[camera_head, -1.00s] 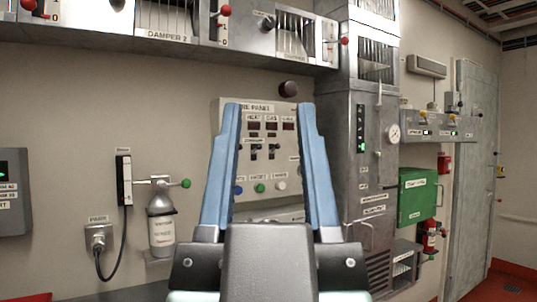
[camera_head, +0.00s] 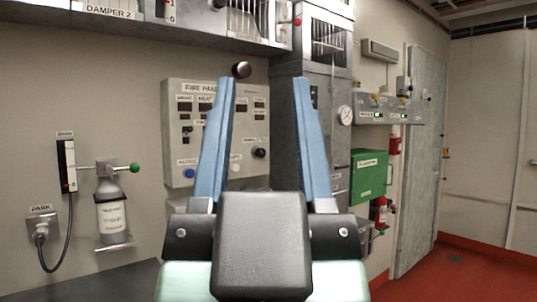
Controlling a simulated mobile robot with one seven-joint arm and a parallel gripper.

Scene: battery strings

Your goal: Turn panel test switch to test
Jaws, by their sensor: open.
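The fire panel (camera_head: 172,112) is a pale box on the wall, left of centre, its label partly covered by my gripper's left finger. It has a row of dark display windows, small toggle switches (camera_head: 186,130) at the left, a blue button (camera_head: 190,174) below, and a black knob (camera_head: 260,153) at the lower right. The labels under the switches are too small to read, so I cannot tell which is the test switch. My gripper (camera_head: 266,80) is open and empty, its blue fingers pointing up in front of the panel's right side. No contact with the panel shows.
A dark round knob (camera_head: 241,69) sits above the panel. A grey cabinet (camera_head: 289,120) with a gauge stands to the right, a green box (camera_head: 369,176) beyond it. A bottle (camera_head: 113,215) hangs at the left. Red floor (camera_head: 440,275) is free at the right.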

